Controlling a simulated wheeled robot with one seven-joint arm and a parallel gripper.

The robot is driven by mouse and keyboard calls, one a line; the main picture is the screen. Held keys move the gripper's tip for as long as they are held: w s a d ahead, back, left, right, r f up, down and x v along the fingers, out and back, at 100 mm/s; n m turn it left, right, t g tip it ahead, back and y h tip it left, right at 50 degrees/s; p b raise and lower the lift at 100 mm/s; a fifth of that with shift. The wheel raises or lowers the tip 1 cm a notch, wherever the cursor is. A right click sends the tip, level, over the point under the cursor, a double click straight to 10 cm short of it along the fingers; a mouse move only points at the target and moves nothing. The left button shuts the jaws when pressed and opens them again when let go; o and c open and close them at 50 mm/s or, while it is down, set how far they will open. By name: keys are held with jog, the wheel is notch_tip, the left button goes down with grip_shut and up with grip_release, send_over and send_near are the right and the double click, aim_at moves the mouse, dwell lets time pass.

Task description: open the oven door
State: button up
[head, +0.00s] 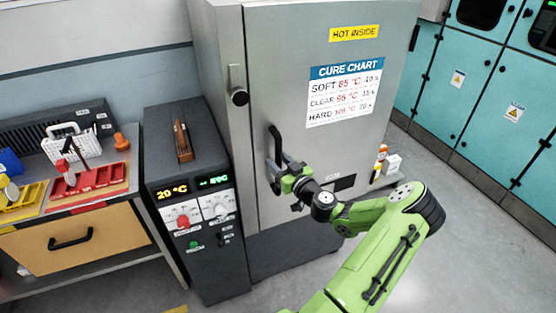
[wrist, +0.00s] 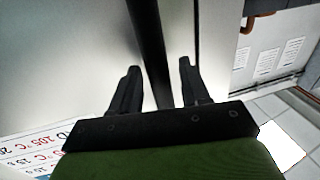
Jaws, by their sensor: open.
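The oven is a tall grey metal cabinet, and its door (head: 285,75) looks shut. The door carries a yellow HOT INSIDE sign (head: 354,33) and a cure chart (head: 344,90). Its black bar handle (head: 272,135) is near the left edge. My gripper (head: 277,172) is at the lower part of the handle. In the wrist view the dark handle bar (wrist: 147,35) runs between the two spread fingers of my gripper (wrist: 158,78). The fingers stand on either side of it, apart from it as far as I can see. The lower handle is partly hidden by my gripper.
A dark control unit (head: 163,140) with lit displays stands left of the oven. Further left is a bench (head: 75,245) with red and yellow trays. Teal cabinets (head: 470,85) line the right. Small items stand near the oven's right side. Grey floor (head: 475,235) is clear at front right.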

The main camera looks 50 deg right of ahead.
jog(key=shift+w+d, duration=0.1)
jog(key=shift+w, duration=0.2)
jog(key=shift+c, duration=0.4)
grip_shut()
jog(key=shift+s, duration=0.15)
